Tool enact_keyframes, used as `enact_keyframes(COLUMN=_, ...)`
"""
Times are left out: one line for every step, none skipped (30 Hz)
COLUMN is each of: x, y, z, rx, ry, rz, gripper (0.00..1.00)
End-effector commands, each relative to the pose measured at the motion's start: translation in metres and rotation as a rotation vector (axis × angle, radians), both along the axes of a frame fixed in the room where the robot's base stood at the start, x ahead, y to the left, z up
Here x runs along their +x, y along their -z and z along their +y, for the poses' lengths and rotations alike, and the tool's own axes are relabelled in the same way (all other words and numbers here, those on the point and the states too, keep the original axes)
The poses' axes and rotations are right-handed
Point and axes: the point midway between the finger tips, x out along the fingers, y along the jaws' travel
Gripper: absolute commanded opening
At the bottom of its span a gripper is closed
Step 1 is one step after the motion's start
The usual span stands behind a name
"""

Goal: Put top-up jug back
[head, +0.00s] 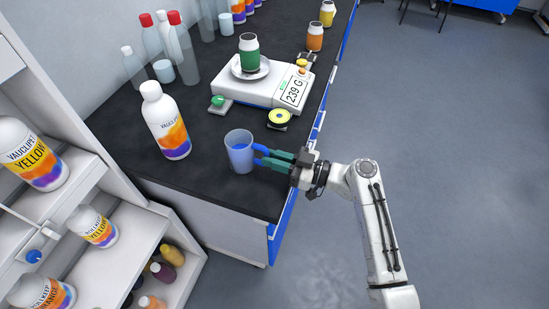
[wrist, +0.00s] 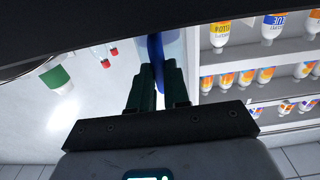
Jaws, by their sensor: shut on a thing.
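The top-up jug (head: 239,155), a clear cup with a bluish tint, is upright at the near end of the dark bench top. I cannot tell whether its base touches the bench. My gripper (head: 266,157) reaches in from the right and is shut on the jug's blue handle side. In the wrist view a blue strip of the jug (wrist: 156,48) shows between the dark green fingers of my gripper (wrist: 158,78). The fingers partly hide the handle.
A large white Vauclipse bottle (head: 166,125) stands left of the jug. A scale (head: 262,88) reading 239 G, carrying a green-labelled jar (head: 249,53), stands behind. A yellow-topped pot (head: 279,117) is near the right edge. Shelves of bottles (head: 98,229) are at left. Open floor lies right.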

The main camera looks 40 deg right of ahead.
Motion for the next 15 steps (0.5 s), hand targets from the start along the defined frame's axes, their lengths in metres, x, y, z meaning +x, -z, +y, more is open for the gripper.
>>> enact_keyframes(x=0.0002, y=0.0016, z=-0.0001, rx=0.000, ry=0.000, rz=-0.002, gripper=0.00)
enact_keyframes(x=-0.0001, y=0.0016, z=0.0001, rx=0.000, ry=0.000, rz=0.000, gripper=0.18)
enact_keyframes(x=-0.0001, y=0.0011, z=0.0000, rx=0.000, ry=0.000, rz=0.000, gripper=0.22)
enact_keyframes(x=-0.0001, y=0.0011, z=0.0000, rx=0.000, ry=0.000, rz=0.000, gripper=0.25)
enact_keyframes(x=-0.0001, y=0.0011, z=0.0000, rx=0.000, ry=0.000, rz=0.000, gripper=0.28)
enact_keyframes(x=-0.0001, y=0.0011, z=0.0000, rx=0.000, ry=0.000, rz=0.000, gripper=0.31)
enact_keyframes(x=-0.0001, y=0.0011, z=0.0000, rx=0.000, ry=0.000, rz=0.000, gripper=0.34)
enact_keyframes(x=-0.0001, y=0.0011, z=0.0000, rx=0.000, ry=0.000, rz=0.000, gripper=0.37)
enact_keyframes(x=-0.0001, y=0.0011, z=0.0000, rx=0.000, ry=0.000, rz=0.000, gripper=0.41)
enact_keyframes(x=-0.0001, y=0.0011, z=0.0000, rx=0.000, ry=0.000, rz=0.000, gripper=0.42)
enact_keyframes(x=-0.0001, y=0.0011, z=0.0000, rx=0.000, ry=0.000, rz=0.000, gripper=0.42)
enact_keyframes(x=-0.0001, y=0.0011, z=0.0000, rx=0.001, ry=0.000, rz=0.001, gripper=0.42)
enact_keyframes(x=-0.0001, y=0.0011, z=0.0000, rx=0.001, ry=0.000, rz=0.001, gripper=0.42)
enact_keyframes(x=-0.0001, y=0.0011, z=0.0000, rx=0.001, ry=0.000, rz=0.001, gripper=0.42)
enact_keyframes(x=-0.0001, y=0.0011, z=0.0000, rx=0.001, ry=0.000, rz=0.001, gripper=0.42)
